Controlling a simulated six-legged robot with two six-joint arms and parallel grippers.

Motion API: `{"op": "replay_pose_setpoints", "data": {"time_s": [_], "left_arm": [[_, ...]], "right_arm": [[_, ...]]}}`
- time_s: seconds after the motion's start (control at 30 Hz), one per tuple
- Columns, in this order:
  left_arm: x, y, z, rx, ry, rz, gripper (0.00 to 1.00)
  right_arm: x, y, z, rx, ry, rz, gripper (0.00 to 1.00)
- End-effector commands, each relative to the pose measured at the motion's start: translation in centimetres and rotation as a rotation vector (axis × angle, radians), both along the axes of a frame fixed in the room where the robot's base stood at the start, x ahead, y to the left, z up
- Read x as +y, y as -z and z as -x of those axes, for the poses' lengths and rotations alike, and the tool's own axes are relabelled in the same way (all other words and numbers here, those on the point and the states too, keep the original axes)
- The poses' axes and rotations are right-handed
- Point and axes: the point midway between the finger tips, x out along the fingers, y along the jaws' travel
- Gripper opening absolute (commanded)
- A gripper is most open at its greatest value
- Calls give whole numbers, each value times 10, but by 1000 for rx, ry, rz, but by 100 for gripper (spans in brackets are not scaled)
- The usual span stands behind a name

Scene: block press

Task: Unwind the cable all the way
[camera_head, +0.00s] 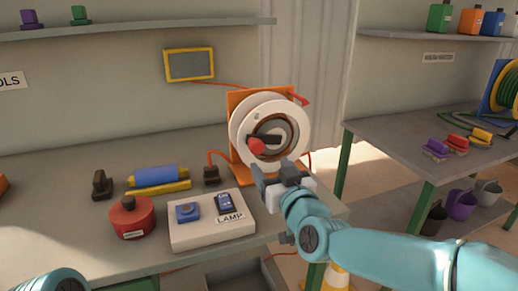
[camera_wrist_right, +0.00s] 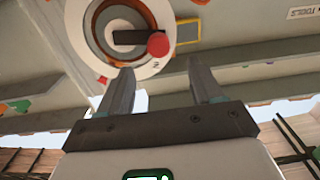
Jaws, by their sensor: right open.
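A white cable reel (camera_head: 270,128) stands on an orange frame (camera_head: 236,98) at the bench's right end. Its dark crank ends in a red knob (camera_head: 256,146), on the lower left of the reel face in the head view. The knob also shows in the right wrist view (camera_wrist_right: 158,44), beyond the fingertips. An orange cable (camera_head: 216,153) runs from the reel to a dark plug (camera_head: 211,174) on the bench. My right gripper (camera_head: 274,174) is open and empty, just below and in front of the knob, apart from it. Only a teal part of my left arm shows; its gripper is out of view.
A white switch box (camera_head: 212,222) labelled LAMP, a red tin (camera_head: 131,217) and a blue roller (camera_head: 157,177) are on the bench left of my right gripper. A second bench (camera_head: 400,150) with a green hose reel stands at right. A gap separates the benches.

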Motion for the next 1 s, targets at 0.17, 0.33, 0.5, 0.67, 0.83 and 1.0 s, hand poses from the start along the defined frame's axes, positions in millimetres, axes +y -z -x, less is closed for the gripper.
{"op": "replay_pose_setpoints", "data": {"time_s": [0.17, 0.33, 0.5, 0.67, 0.83, 1.0], "left_arm": [[0, -6, 0, 0, 0, 0, 43], [0, -10, 0, 0, 0, 0, 43], [0, -11, 0, 0, 0, 0, 43], [0, -12, 0, 0, 0, 0, 43], [0, -12, 0, 0, 0, 0, 43], [0, -12, 0, 0, 0, 0, 43]], "right_arm": [[12, 0, -42, 2, 2, 1, 65], [20, -1, -72, 0, 4, 0, 65], [25, 0, -87, 0, 3, 0, 65], [27, 0, -91, 0, 3, 0, 65], [27, 0, -91, 0, 3, 0, 65], [27, 0, -91, 0, 3, 0, 16]]}}
